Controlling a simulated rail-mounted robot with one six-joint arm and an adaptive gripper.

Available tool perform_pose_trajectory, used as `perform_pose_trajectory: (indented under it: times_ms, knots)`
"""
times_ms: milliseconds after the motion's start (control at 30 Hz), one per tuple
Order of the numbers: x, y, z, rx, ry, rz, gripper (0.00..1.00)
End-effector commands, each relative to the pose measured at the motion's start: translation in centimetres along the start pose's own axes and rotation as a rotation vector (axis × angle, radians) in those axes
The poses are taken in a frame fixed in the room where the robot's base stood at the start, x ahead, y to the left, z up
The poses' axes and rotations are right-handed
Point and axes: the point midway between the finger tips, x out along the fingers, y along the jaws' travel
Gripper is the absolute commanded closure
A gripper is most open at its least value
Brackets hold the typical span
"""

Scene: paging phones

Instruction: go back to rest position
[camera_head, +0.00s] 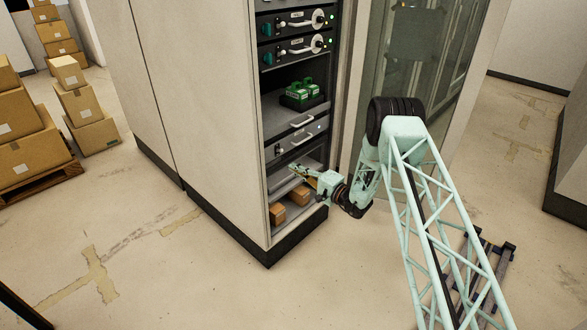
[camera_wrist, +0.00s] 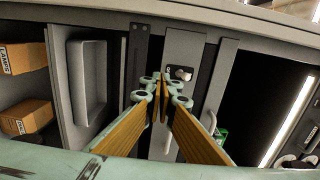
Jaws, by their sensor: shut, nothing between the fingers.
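My gripper (camera_head: 297,170) is at the open front of a tall cabinet, beside the lower shelf area and below a drawer with a light handle. In the wrist view, my gripper (camera_wrist: 163,82) shows its two wood-coloured fingers converging until the tips meet, with nothing between them. My pale green lattice arm reaches in from the lower right of the head view.
The cabinet (camera_head: 205,100) holds rack units, a green device (camera_head: 302,92) on a middle shelf and small cardboard boxes (camera_head: 298,196) on the bottom shelf. A glass-door cabinet (camera_head: 415,60) stands to the right. Stacked cartons (camera_head: 25,140) are at left.

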Motion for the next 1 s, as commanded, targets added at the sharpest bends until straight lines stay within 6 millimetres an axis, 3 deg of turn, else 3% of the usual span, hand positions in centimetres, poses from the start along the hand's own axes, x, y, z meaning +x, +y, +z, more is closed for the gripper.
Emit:
perform_pose_trajectory:
  times_ms: [267, 467, 667, 1000]
  knots:
    - [0.0, -0.1, 0.0, 0.000, -0.001, 0.000, 1.00]
    - [0.2, -1.2, 0.3, 0.000, -0.016, 0.001, 1.00]
    - [0.3, -4.2, 1.5, 0.004, -0.062, 0.010, 1.00]
    - [0.0, -11.4, 4.8, 0.009, -0.174, 0.042, 1.00]
